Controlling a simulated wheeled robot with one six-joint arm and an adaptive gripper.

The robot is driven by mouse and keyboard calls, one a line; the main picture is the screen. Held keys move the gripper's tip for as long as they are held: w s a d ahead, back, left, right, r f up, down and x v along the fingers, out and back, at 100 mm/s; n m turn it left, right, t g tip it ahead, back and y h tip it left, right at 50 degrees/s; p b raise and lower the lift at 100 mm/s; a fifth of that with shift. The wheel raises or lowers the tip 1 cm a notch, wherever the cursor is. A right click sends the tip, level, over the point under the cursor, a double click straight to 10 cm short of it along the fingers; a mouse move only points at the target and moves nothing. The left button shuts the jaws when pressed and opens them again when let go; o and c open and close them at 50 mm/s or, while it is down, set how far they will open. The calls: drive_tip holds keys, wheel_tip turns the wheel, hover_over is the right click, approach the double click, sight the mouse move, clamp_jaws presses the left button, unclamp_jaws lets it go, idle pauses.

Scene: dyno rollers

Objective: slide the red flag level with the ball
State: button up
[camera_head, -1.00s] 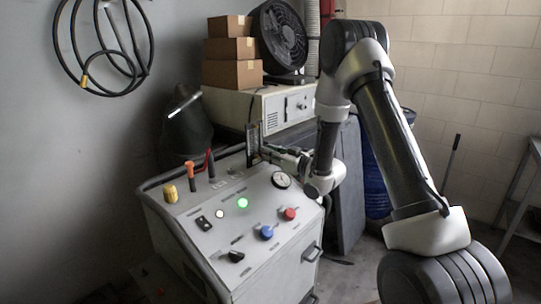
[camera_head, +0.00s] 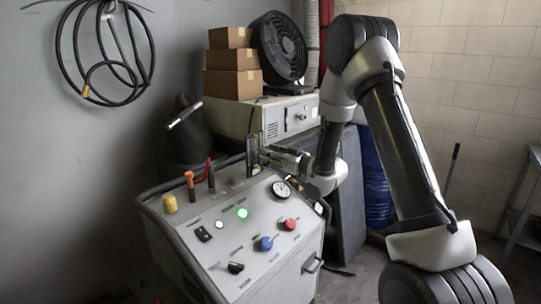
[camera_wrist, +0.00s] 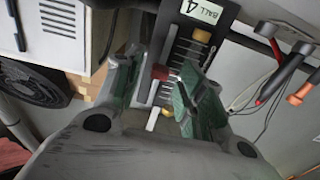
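A dark upright gauge (camera_head: 253,155) stands at the back of the sloped console. In the wrist view the gauge (camera_wrist: 183,62) shows a ruled scale and a label reading "BALL 4". The small red flag (camera_wrist: 161,72) sits at the gauge's side, partway along the scale. A yellow round piece (camera_wrist: 201,35) is near the label, and a yellowish bit (camera_wrist: 166,112) shows farther down; I cannot tell surely which is the ball. My gripper (camera_wrist: 164,72) is open, with its green-padded fingers on both sides of the flag. In the head view my gripper (camera_head: 272,156) is beside the gauge.
The console (camera_head: 185,222) carries an orange-topped lever (camera_head: 189,182), a yellow knob (camera_head: 169,204), a dial (camera_head: 282,190), and blue (camera_head: 266,243) and red (camera_head: 290,224) knobs. A cabinet (camera_head: 232,114) with boxes and a fan (camera_head: 283,47) stands behind.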

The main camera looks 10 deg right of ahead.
drive_tip(key=v, duration=1.2)
idle(0.3)
drive_tip(key=s+d+r+m+g+h, duration=0.3)
drive_tip(key=s+d+r+h, duration=0.1)
drive_tip(key=d+r+h, duration=0.45)
drive_tip(key=s+r+m+g+h, duration=0.1)
drive_tip(key=s+m+g, duration=0.3)
drive_tip(key=s, duration=2.6)
drive_tip(key=g+h, duration=0.1)
drive_tip(key=g, duration=0.2)
drive_tip(key=shift+a+r, duration=0.25)
drive_tip(key=shift+a, duration=0.15)
drive_tip(key=shift+s, duration=0.15)
